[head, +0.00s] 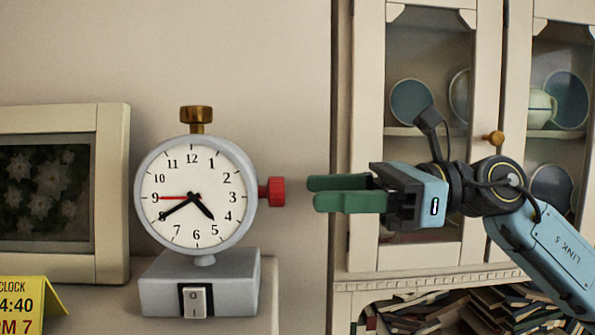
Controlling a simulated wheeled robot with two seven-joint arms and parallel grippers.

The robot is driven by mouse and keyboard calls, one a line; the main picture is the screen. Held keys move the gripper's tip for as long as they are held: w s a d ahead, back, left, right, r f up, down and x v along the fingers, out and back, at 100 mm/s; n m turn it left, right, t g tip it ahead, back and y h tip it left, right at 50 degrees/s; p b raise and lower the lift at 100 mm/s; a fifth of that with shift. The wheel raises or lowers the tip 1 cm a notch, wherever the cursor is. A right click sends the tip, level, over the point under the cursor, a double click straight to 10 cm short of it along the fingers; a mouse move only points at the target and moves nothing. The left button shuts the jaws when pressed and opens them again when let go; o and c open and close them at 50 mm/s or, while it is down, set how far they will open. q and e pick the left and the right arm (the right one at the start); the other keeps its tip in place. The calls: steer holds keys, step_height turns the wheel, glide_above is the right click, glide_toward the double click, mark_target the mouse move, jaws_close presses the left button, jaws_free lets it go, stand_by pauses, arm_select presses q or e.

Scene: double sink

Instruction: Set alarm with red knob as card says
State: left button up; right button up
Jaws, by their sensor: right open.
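The clock (195,192) has a white dial in a grey case on a grey base. Its black hands show about 4:40, and a thin red hand (173,198) points at 9. The red knob (277,191) sticks out from the right side of the case. A yellow card (30,290) at the lower left is cut off by the picture edge; it reads "CLOCK", "4:40" and "RM 7". My right gripper (312,192) is open and empty, just right of the red knob at its height. A gap shows between its green fingertips and the knob. My left gripper is not in view.
A brass knob (196,118) tops the clock, and a rocker switch (195,301) is on its base. A framed picture (112,190) stands left. A glass-door cabinet (365,235) with dishes is behind my right arm, with books (480,312) below.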

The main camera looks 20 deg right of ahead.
mark_target(277, 192)
steer(key=p+x, duration=0.1)
steer(key=x, duration=0.3)
steer(key=shift+w+a, duration=0.1)
steer(key=shift+c, duration=0.3)
steer(key=c, duration=0.9)
arm_select(q)
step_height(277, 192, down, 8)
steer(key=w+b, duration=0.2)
steer(key=b, duration=0.8)
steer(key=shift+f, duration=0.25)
arm_select(e)
steer(key=shift+n, duration=5.9)
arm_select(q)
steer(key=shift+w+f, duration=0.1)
